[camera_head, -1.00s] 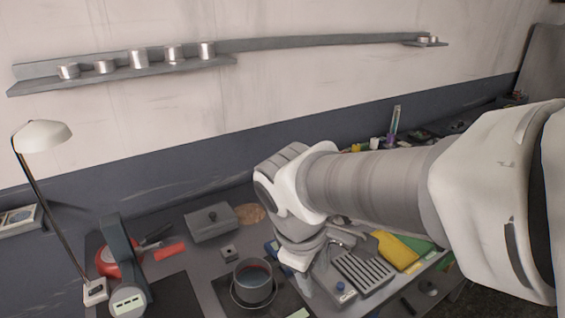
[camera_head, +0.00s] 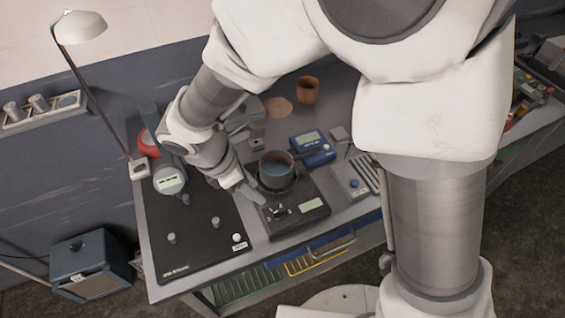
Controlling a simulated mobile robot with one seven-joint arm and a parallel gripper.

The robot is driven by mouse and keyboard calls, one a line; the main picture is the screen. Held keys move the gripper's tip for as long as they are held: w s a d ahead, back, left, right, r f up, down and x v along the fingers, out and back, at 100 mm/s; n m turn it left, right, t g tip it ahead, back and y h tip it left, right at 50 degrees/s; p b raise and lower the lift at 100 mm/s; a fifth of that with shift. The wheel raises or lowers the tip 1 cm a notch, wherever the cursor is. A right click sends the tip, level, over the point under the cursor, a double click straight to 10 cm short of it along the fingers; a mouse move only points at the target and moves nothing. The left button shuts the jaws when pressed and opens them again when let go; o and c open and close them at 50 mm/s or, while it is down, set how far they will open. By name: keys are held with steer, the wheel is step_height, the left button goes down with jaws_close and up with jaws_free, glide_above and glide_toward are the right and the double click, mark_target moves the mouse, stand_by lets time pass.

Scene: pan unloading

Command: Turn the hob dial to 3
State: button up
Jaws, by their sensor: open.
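The hob (camera_head: 313,203) is a dark, low unit in the middle of the bench, with a pale display panel on its front. A small dark dial (camera_head: 279,211) with light marks sits on its front left; its setting is too small to read. A dark pan (camera_head: 277,177) with bluish contents stands on the back of the hob. My gripper (camera_head: 255,195) is open and empty, pointing down and right. Its fingertips appear just left of the hob and pan, a short way from the dial. I cannot tell their height above the bench.
A black board with several small knobs (camera_head: 189,243) lies left of the hob. A blue device (camera_head: 312,147) stands behind right, and a grey box with a blue knob (camera_head: 350,182) stands right. A lamp (camera_head: 80,27) rises at back left. A brown cup (camera_head: 308,90) stands at the back.

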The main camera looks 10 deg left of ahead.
mark_target(279, 210)
steer(key=x, duration=1.3)
steer(key=shift+f+b, duration=0.25)
steer(key=shift+b, duration=0.1)
steer(key=shift+c, duration=0.3)
jaws_close()
